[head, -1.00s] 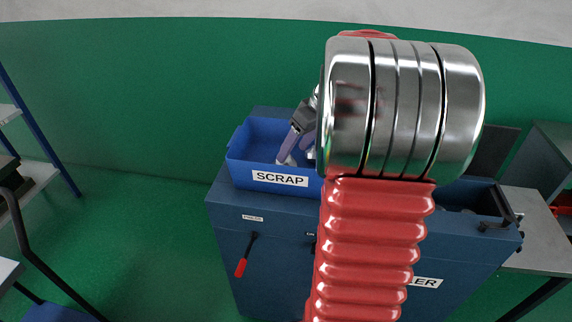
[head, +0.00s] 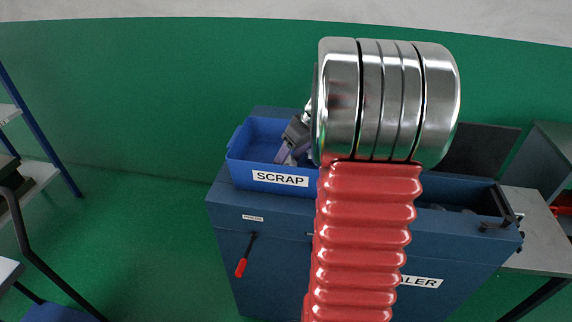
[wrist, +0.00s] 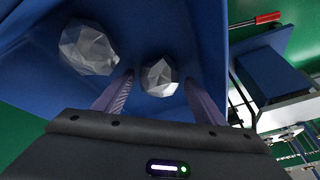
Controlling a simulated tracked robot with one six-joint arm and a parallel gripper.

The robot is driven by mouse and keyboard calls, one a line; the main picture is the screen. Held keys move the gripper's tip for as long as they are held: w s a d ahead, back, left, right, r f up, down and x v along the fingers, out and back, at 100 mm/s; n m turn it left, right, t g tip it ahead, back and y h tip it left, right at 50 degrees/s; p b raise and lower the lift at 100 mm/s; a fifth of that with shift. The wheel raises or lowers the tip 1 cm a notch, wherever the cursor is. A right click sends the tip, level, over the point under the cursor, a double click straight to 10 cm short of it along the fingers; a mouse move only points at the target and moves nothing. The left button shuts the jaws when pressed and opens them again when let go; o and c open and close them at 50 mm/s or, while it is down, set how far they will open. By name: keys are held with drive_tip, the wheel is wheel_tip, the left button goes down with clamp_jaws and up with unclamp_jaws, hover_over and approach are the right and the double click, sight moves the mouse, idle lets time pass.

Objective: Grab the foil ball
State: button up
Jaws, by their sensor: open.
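A small crumpled silver foil ball (wrist: 160,79) lies in the blue SCRAP bin (head: 240,160), between my fingertips in the wrist view. A larger foil ball (wrist: 88,48) lies to its left, outside the fingers. My gripper (head: 285,158) reaches down into the bin in the head view, partly hidden by my arm and the bin wall. In the wrist view my gripper (wrist: 159,80) is open, one finger on each side of the small ball with a gap showing. I cannot tell how deep the tips are beside it. The head view shows neither ball clearly.
The bin stands on a dark blue baler cabinet (head: 270,240) with a red-handled lever (head: 242,266) on its front. An open trough (head: 470,200) is at the right, partly behind my arm. A grey table (head: 545,230) stands beyond it. Green floor is free at left.

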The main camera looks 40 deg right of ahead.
drive_tip(key=shift+c, duration=0.4)
drive_tip(key=c, duration=1.1)
wheel_tip(320, 180, up, 10)
drive_tip(key=shift+r, duration=0.1)
idle(0.4)
